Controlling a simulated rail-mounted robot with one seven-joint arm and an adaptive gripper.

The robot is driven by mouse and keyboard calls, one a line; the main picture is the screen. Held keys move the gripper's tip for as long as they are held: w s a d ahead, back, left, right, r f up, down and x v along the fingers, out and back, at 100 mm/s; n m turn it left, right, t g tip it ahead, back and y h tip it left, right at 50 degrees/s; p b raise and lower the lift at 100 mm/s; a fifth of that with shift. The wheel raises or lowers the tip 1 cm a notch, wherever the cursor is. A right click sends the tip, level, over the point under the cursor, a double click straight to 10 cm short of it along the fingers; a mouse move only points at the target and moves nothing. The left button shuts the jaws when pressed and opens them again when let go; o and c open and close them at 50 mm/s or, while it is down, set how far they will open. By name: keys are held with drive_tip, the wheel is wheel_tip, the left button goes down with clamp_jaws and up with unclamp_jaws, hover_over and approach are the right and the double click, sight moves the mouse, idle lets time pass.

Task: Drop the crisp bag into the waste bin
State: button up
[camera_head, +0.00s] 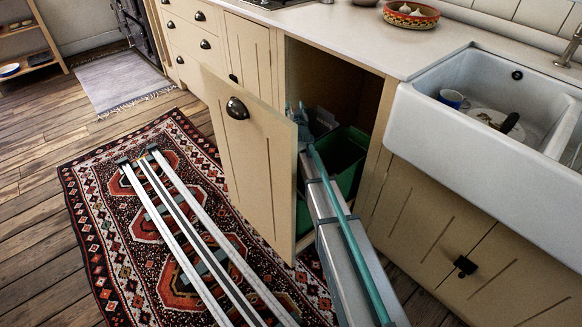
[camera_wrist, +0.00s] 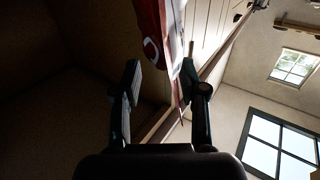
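The crisp bag (camera_wrist: 152,30), red with a white mark, shows at the top of the wrist view. Its lower part narrows down close beside the right finger; I cannot tell whether it touches it. My gripper (camera_wrist: 161,72) has its fingers apart, with a dark gap between the left finger and the bag. In the head view my gripper (camera_head: 299,112) is at the opening of the cabinet, mostly hidden by the arm and door. The dark green waste bin (camera_head: 347,182) stands inside the cabinet, partly hidden behind my arm. The bag is not discernible in the head view.
The cream cabinet door (camera_head: 254,170) stands open, close to the left of my arm. A white sink (camera_head: 480,135) with a mug (camera_head: 452,98) is at the right. The worktop (camera_head: 350,35) is above the opening. A patterned rug (camera_head: 110,230) covers the floor.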

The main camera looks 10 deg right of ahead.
drive_tip(key=shift+o, duration=0.6)
drive_tip(key=shift+s, duration=0.1)
drive_tip(key=s, duration=1.1)
drive_tip(key=shift+s+a, duration=0.35)
drive_tip(key=shift+s, duration=0.05)
